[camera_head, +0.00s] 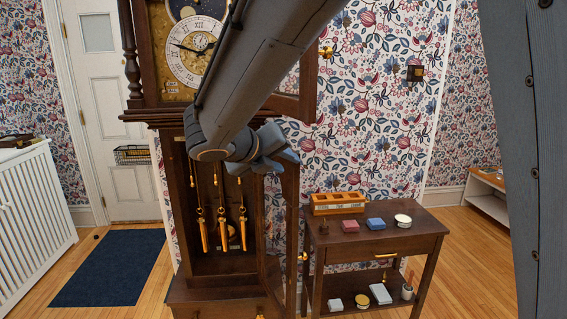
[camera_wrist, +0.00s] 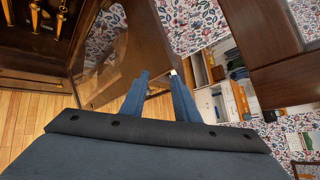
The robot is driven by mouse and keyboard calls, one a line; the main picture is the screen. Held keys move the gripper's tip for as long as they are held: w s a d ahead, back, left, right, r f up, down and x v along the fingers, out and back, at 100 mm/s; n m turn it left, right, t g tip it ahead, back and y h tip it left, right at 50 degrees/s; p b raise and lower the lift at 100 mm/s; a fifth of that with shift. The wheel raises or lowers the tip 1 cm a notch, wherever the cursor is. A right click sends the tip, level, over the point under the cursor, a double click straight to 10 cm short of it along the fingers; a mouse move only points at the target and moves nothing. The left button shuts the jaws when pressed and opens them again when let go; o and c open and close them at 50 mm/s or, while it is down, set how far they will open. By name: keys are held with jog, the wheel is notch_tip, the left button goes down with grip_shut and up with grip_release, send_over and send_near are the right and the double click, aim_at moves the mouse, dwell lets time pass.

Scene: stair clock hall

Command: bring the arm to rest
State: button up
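My gripper (camera_head: 278,152) is at the end of my arm, which reaches down from the top of the head view in front of the tall clock (camera_head: 160,117). In the wrist view the two blue fingers (camera_wrist: 158,82) stand apart, with nothing seen between them. The fingers are near the clock's open lower door (camera_head: 291,235), whose dark frame and glass also show beyond them in the wrist view (camera_wrist: 125,60). I cannot tell whether they touch it. My arm hides part of the dial (camera_head: 183,55) and the case.
Brass weights (camera_head: 222,230) hang in the open case. The upper door (camera_head: 308,75) also stands open. A side table (camera_head: 418,222) at right bears a wooden box (camera_head: 337,208), small blocks and a round tin. A white radiator cover (camera_head: 35,210) stands left; floor around the blue mat (camera_head: 108,268) is free.

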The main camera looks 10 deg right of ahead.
jog(key=s+d+f+n+g+y, duration=0.4)
jog(key=s+f+n, duration=0.6)
jog(key=n, duration=0.7)
jog(key=s+d+f+n+g+y, duration=0.3)
jog(key=s+f+n, duration=0.8)
jog(key=n, duration=0.7)
notch_tip(320, 180, down, 2)
jog(key=d+g+b, duration=0.1)
jog(key=d, duration=0.1)
jog(key=shift+d+n+y, duration=0.3)
jog(key=shift+d+y, duration=0.05)
jog(key=shift+y, duration=0.05)
jog(key=shift+s, duration=0.15)
